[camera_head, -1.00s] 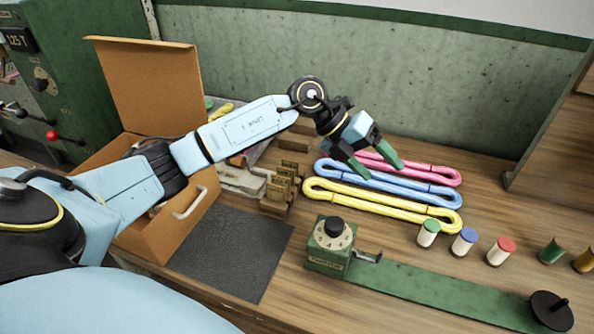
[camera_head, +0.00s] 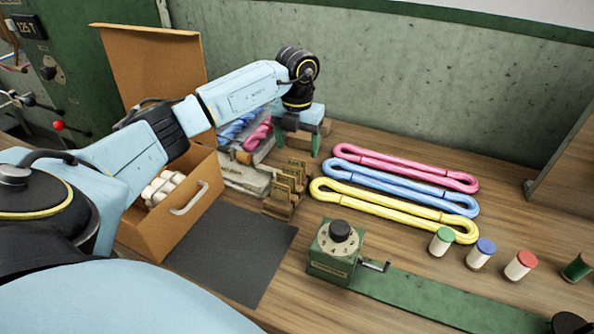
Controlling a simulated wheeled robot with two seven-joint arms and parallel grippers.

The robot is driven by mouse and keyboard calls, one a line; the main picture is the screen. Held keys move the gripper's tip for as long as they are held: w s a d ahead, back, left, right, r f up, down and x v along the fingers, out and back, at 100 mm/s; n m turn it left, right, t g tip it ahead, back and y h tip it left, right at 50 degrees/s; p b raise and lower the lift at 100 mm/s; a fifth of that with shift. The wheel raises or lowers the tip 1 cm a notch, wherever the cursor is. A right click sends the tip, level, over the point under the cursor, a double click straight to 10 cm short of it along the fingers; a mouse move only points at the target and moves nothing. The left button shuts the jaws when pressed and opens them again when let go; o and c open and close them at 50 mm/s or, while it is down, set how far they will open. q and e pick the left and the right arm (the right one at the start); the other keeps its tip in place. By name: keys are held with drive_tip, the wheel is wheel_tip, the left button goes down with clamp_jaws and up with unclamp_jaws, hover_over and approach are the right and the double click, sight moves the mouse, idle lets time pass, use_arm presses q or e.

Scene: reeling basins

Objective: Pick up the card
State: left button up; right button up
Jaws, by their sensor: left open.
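I cannot clearly make out a card in this view. My left gripper (camera_head: 297,140) points down near the back wall, with its green fingers apart. A brown block (camera_head: 322,127) shows behind and between the fingers, partly hidden by the gripper; I cannot tell whether they touch it. A small brass rack with upright slots (camera_head: 285,186) stands in front of the gripper. My right gripper is out of view.
Pink, blue and yellow skeins (camera_head: 395,208) lie right of the gripper. An open cardboard box (camera_head: 185,213) holds white rolls at left. A dark mat (camera_head: 232,253), a green dial device (camera_head: 333,262) and several capped spools (camera_head: 480,254) occupy the front.

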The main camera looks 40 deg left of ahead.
sight(297, 162)
use_arm(q)
drive_tip(key=f, duration=0.5)
drive_tip(key=shift+s+d+f, duration=0.15)
drive_tip(key=shift+s+f, duration=0.1)
drive_tip(key=shift+f, duration=0.05)
drive_tip(key=shift+c, duration=0.3)
drive_tip(key=c, duration=1)
